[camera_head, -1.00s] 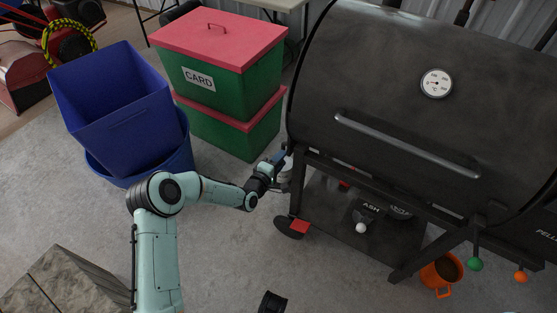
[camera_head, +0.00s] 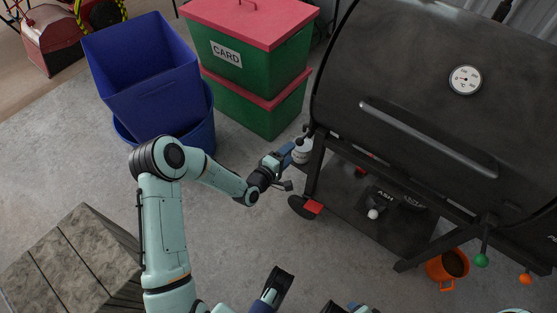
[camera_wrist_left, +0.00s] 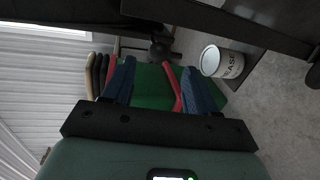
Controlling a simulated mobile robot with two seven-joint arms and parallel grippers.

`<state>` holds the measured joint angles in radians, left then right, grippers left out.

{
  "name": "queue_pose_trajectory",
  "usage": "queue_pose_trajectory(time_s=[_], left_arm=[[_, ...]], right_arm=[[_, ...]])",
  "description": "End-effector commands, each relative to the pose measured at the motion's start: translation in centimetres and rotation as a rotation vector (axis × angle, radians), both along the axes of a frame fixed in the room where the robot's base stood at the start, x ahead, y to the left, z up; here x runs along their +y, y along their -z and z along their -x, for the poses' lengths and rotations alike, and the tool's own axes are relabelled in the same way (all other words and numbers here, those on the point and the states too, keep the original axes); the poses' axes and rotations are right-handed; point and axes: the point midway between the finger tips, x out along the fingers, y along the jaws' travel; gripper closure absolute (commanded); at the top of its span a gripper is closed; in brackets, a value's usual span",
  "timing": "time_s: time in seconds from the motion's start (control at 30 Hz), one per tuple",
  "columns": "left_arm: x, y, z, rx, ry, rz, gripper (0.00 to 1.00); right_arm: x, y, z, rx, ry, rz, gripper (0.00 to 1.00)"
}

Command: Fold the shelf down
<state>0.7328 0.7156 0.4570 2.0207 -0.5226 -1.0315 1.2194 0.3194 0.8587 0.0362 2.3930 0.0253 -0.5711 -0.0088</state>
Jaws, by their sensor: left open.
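The black barrel grill (camera_head: 420,80) stands at the right in the head view, its lid shut. I cannot clearly tell its shelf apart from the dark frame and panels. My left gripper (camera_head: 288,156) is at the grill's left end, beside the leg and below the barrel. In the left wrist view, my left gripper (camera_wrist_left: 162,88) is open with its two blue fingers apart. A dark knob-like part (camera_wrist_left: 158,50) shows beyond the fingers; contact cannot be told.
A white grease can (camera_wrist_left: 222,62) is close to the left gripper. Green boxes with red lids (camera_head: 250,60) and blue bins (camera_head: 145,75) stand left of the grill. A wooden block (camera_head: 75,260) is at the lower left.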

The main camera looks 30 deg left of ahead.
Motion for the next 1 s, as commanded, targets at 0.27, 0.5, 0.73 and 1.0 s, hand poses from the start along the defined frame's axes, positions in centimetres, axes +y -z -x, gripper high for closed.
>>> queue_pose_trajectory(time_s=[0.27,0.5,0.73,1.0], left_arm=[[0.3,-0.9,4.3,0.001,0.001,0.001,0.42],[0.3,-1.0,5.0,0.0,0.002,0.0,0.42],[0.3,-1.0,5.0,0.0,0.002,0.0,0.42],[0.0,-0.4,5.2,0.018,0.009,-0.013,0.42]], right_arm=[[0.9,-1.2,1.7,0.045,-0.018,-0.022,0.42],[1.0,-1.2,2.0,0.051,-0.022,-0.026,0.42],[1.0,-1.2,2.0,0.052,-0.021,-0.025,0.42],[1.0,-1.2,1.9,0.051,-0.021,-0.025,0.42]])
